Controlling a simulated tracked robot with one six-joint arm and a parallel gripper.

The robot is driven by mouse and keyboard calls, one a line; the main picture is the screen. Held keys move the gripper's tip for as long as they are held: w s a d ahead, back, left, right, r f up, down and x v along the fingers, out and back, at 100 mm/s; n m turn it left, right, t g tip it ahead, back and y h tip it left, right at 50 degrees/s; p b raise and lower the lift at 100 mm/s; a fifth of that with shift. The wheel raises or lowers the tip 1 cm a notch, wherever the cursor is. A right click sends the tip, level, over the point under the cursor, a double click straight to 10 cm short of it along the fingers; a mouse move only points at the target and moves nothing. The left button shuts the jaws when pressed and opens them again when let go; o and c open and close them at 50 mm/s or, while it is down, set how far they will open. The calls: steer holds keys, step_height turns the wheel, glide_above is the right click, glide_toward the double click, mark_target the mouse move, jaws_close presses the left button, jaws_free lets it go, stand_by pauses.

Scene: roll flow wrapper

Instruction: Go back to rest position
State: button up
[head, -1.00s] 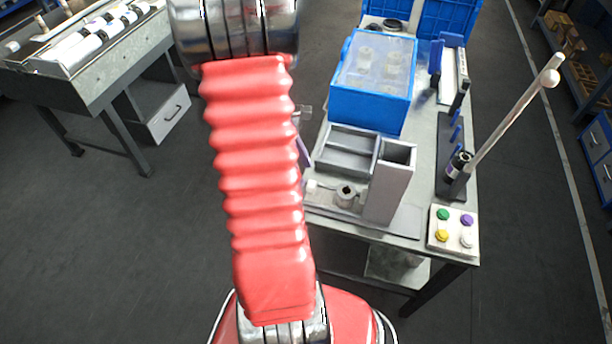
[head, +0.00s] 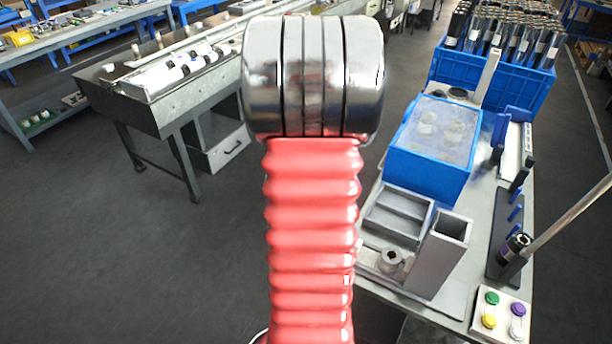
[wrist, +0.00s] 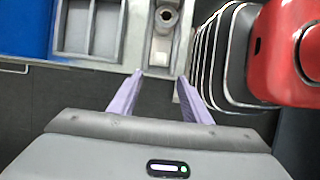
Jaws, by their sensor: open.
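My gripper (wrist: 160,78) shows in the wrist view with two purple fingers apart and nothing between them. Its tips point at the front edge of the grey fixture, near a small white block (wrist: 160,50) and a round metal collar (wrist: 166,17). Whether the tips touch the fixture cannot be told. In the head view my red bellows arm stands upright in the middle and the gripper is hidden. The grey fixture (head: 445,290) has an open two-part tray (head: 397,217), the metal collar (head: 391,260) and a tall box-like chute (head: 440,255).
A blue bin with a clear lid (head: 432,145) stands behind the fixture. A blue crate (head: 490,77) of dark rolls is at the back. A button panel (head: 503,315) and slanted rod (head: 570,212) are at right. A bench (head: 165,100) stands left, with open floor (head: 130,260) between.

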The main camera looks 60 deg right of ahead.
stand_by(0.4)
steer(key=w+a+r+m+t+h, duration=0.1)
steer(key=w+a+r+m+t, duration=0.15)
steer(key=w+a, duration=0.6)
steer(key=w+a+r+m+t+h, duration=0.1)
steer(key=w+a+r+m+t, duration=0.25)
steer(key=a, duration=0.75)
steer(key=w+a+r+n+t+y, duration=0.1)
steer(key=a+r+n+t, duration=0.1)
steer(key=a, duration=0.8)
steer(key=w+a+r+n+t+y, duration=0.1)
steer(key=a+r+n+t, duration=0.1)
steer(key=a+r+n, duration=0.2)
steer(key=a+r, duration=0.3)
steer(key=a, duration=0.4)
steer(key=shift+w+a+r, duration=0.15)
steer(key=shift+w+a, duration=0.1)
steer(key=shift+w, duration=0.15)
